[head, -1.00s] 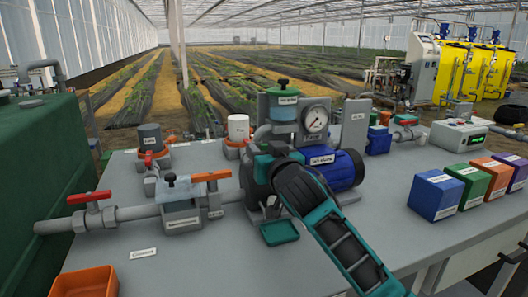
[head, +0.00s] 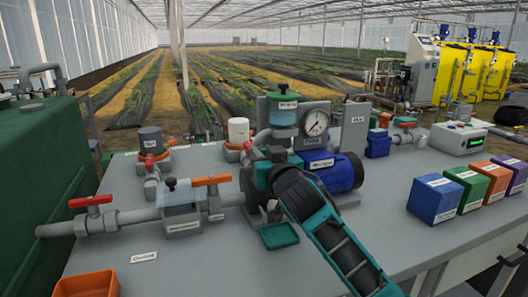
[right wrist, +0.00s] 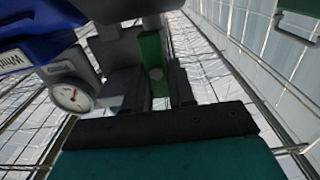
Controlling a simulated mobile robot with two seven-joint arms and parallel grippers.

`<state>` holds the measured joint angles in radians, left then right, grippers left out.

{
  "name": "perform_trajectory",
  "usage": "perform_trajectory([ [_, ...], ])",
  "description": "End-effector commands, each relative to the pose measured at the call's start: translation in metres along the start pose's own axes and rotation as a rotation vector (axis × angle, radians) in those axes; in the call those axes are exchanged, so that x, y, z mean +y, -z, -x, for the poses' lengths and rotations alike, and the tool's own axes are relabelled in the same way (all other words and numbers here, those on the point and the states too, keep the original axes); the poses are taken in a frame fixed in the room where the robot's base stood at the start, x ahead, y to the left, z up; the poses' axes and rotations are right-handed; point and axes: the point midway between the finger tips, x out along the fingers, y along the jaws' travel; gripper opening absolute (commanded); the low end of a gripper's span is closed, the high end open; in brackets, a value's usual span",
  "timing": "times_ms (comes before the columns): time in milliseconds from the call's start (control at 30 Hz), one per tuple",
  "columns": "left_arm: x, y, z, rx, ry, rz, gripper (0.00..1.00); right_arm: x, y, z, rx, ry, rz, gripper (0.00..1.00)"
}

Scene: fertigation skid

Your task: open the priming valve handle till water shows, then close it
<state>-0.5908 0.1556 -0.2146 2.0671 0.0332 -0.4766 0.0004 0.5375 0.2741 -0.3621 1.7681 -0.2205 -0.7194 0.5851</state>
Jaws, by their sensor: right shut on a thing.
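My right gripper (head: 274,163) reaches in from the lower right to the front of the pump, below the clear bowl (head: 283,118) with its green cap. It is shut on the priming valve handle, which its own body hides in the head view. In the right wrist view its two dark fingers (right wrist: 153,88) stand on either side of a green part, and I cannot tell whether that is the handle. The bowl looks pale blue; I cannot tell whether water moves in it. My left gripper is not in view.
A pressure gauge (head: 315,122) and a blue motor (head: 336,172) stand close right of the gripper. A red-handled valve (head: 90,203) and an orange-handled filter line (head: 210,180) are left. A green tray (head: 279,236) lies in front. Coloured boxes (head: 434,199) stand right.

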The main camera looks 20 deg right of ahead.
Motion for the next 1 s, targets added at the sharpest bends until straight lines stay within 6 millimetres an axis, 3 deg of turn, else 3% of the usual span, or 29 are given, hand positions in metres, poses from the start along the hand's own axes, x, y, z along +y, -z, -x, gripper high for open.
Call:
perform_trajectory([
  [67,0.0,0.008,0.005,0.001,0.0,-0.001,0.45,-0.001,0.002,0.0,-0.003,0.0,0.024,0.0],
  [333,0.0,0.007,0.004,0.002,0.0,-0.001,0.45,-0.001,0.0,0.0,-0.001,0.0,0.037,0.0],
  [367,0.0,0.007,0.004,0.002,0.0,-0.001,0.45,-0.001,0.0,0.0,-0.001,0.0,0.037,0.26],
  [567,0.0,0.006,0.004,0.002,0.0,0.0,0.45,-0.001,0.0,0.0,-0.001,0.0,0.035,0.45],
  [833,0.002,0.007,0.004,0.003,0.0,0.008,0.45,-0.001,0.0,0.001,-0.001,0.0,0.034,0.45],
  [1000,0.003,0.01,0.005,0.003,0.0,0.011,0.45,-0.001,0.0,0.015,-0.001,0.001,0.033,0.45],
])
